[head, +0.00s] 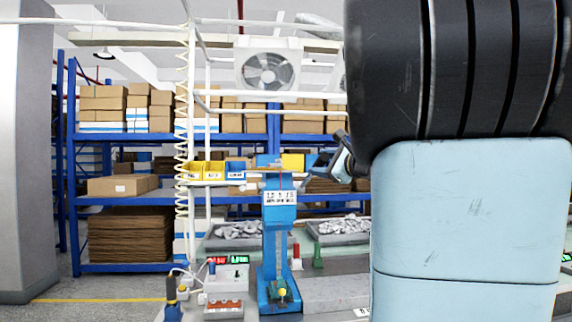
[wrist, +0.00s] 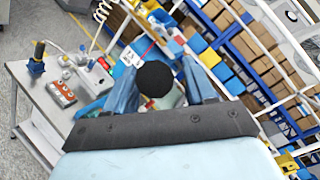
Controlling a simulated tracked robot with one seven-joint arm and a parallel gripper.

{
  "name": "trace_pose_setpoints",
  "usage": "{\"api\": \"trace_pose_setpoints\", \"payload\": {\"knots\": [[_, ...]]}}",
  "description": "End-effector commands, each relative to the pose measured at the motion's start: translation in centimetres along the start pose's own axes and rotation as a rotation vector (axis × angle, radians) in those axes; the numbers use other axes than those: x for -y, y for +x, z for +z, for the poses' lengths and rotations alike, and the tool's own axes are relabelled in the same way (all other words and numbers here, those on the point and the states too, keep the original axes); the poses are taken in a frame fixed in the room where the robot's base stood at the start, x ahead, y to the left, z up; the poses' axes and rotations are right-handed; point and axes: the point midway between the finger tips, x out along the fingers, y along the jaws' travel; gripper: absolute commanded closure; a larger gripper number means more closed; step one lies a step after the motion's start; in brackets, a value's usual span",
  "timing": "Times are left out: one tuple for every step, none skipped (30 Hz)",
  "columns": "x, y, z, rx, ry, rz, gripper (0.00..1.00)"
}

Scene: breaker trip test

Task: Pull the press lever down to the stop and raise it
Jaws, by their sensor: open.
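The blue press (head: 277,240) stands upright on the bench, with a white label on its upper column. In the wrist view its white label (wrist: 130,57) shows beyond my fingers. A black round knob (wrist: 155,79), apparently the lever's end, shows between the two blue fingers of my gripper (wrist: 161,88). The fingers are apart, one on each side of it; I cannot tell whether either touches it. In the head view my gripper (head: 328,164) is right of the press top, partly hidden by my arm. The lever's rod is not clearly visible.
Yellow and blue bins (head: 212,172) hang behind the press. Grey trays of parts (head: 246,236) lie behind it. A unit with red and green displays (head: 228,272) stands at its left. Shelves with cardboard boxes (head: 120,187) fill the background. My arm hides the right side.

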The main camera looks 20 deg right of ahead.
Motion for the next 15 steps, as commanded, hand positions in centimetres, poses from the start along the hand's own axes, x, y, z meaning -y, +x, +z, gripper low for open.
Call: {"api": "trace_pose_setpoints", "payload": {"knots": [[0.00, 0.24, -0.02, 0.000, 0.000, 0.000, 0.45], [-0.01, 0.34, -0.01, 0.000, 0.000, 0.000, 0.45], [-0.02, 0.44, -0.01, 0.000, 0.000, 0.000, 0.45], [-0.02, 0.49, -0.01, 0.000, 0.000, 0.001, 0.45], [-0.02, 0.52, 0.00, 0.000, 0.000, 0.001, 0.45], [-0.02, 0.54, 0.00, 0.000, 0.000, 0.000, 0.45], [-0.02, 0.54, 0.00, 0.000, 0.000, 0.000, 0.45], [-0.01, 0.53, 0.00, 0.000, 0.000, 0.000, 0.45], [-0.01, 0.53, -0.01, 0.000, 0.000, 0.000, 0.45], [-0.01, 0.52, -0.01, 0.000, 0.000, 0.000, 0.45], [0.00, 0.52, -0.01, 0.000, 0.000, 0.000, 0.45], [0.00, 0.51, -0.01, 0.000, 0.000, 0.000, 0.48], [0.00, 0.51, -0.02, 0.000, 0.000, 0.000, 0.51], [0.01, 0.50, -0.02, 0.000, 0.000, 0.000, 0.54], [0.00, 0.50, -0.02, 0.000, 0.000, 0.000, 0.58]]}}
